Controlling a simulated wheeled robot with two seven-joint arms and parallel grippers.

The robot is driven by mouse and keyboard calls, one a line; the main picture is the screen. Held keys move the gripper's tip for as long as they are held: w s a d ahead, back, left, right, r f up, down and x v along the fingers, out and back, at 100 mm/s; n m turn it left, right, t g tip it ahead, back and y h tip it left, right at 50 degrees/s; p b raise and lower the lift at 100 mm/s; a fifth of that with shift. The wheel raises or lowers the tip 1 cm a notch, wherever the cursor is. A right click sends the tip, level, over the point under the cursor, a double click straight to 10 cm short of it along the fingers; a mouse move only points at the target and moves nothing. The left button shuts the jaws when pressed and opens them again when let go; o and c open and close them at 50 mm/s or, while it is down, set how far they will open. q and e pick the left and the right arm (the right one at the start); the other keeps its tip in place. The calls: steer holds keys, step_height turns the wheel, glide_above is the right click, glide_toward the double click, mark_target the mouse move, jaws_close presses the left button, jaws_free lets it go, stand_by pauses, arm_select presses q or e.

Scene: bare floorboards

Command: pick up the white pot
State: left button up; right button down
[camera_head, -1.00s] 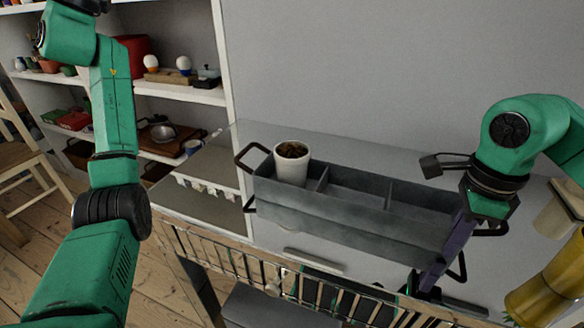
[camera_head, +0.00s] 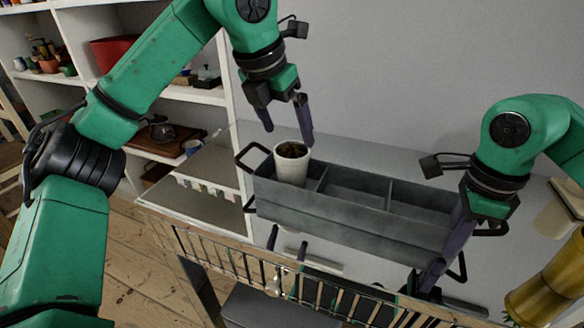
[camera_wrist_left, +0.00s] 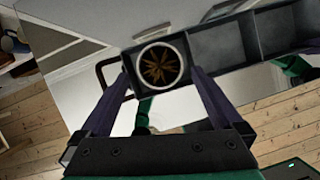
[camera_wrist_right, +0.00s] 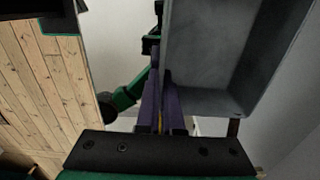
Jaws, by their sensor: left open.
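The white pot (camera_head: 290,168), with a dark plant in it, stands upright in the left compartment of a grey divided tray (camera_head: 340,225). The left wrist view shows the pot (camera_wrist_left: 176,85) from above, between the fingers. My left gripper (camera_head: 288,133) is open and empty, its fingertips pointing down just above and behind the pot's rim. My right gripper (camera_head: 440,255) is at the tray's right end, fingers pointing down. In the right wrist view its fingers (camera_wrist_right: 165,100) are close together beside the tray wall; whether they hold it is unclear.
The tray sits on a shiny grey top and has dark handles, one at its left end (camera_head: 250,157). A slatted wooden rail (camera_head: 260,270) runs along the front. Shelves (camera_head: 195,95) with objects stand at the back left; a yellow cylinder (camera_head: 548,285) is at the right.

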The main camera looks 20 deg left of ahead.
mark_target(291, 148)
arm_select(q)
steer(key=x, duration=0.6)
steer(key=shift+f, duration=0.2)
steer(key=c, duration=1.4)
step_height(291, 148, up, 10)
steer(key=shift+r, duration=0.1)
arm_select(e)
steer(key=c, duration=1)
jaws_free()
step_height(291, 148, up, 12)
